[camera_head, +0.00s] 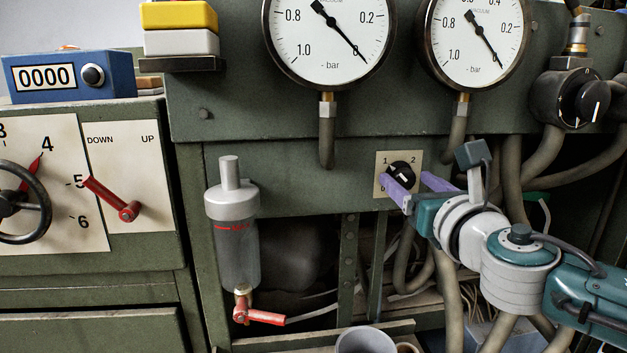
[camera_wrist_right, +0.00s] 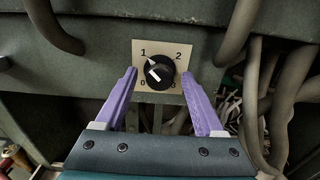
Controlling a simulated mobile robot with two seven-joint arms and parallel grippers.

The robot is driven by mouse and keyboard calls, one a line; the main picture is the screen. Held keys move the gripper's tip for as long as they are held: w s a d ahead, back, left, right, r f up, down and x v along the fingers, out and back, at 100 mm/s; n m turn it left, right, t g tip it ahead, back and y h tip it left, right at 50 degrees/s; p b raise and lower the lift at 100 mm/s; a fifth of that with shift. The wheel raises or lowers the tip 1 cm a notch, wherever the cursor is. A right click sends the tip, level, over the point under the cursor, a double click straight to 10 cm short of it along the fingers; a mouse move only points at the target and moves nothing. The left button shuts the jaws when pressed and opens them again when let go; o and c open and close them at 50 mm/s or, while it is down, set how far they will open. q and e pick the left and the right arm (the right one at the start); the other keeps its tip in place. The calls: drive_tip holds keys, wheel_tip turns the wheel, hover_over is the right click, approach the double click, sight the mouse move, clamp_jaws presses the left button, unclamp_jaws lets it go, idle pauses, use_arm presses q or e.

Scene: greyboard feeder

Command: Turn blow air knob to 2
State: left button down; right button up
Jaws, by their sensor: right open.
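The blow air knob (camera_head: 402,170) is a round black knob on a small cream plate (camera_head: 381,160) marked 0, 1, 2 and 3, fixed to the green panel. In the right wrist view, the knob (camera_wrist_right: 160,68) carries white marks on its left side, and its pointer appears turned to the upper left, towards the 1. My right gripper (camera_head: 406,179) is open, with its two purple fingers in front of the plate. My left gripper is not in view.
Two vacuum gauges (camera_head: 329,40) hang above the knob. A grey cylinder with a red valve lever (camera_head: 260,317) is to the left. Hoses and pipes (camera_head: 449,290) run below and right. Another black knob (camera_head: 590,100) sits at upper right.

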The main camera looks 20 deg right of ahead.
clamp_jaws()
idle(0.5)
drive_tip(key=m+b, duration=0.1)
drive_tip(key=m, duration=0.3)
drive_tip(key=shift+m, duration=0.3)
drive_tip(key=m+b, duration=0.1)
drive_tip(key=m, duration=0.3)
drive_tip(key=shift+d+f+m, duration=0.1)
drive_tip(key=shift+m, duration=0.2)
drive_tip(key=m+b, duration=0.1)
drive_tip(key=m, duration=0.3)
drive_tip(key=shift+m, duration=2.4)
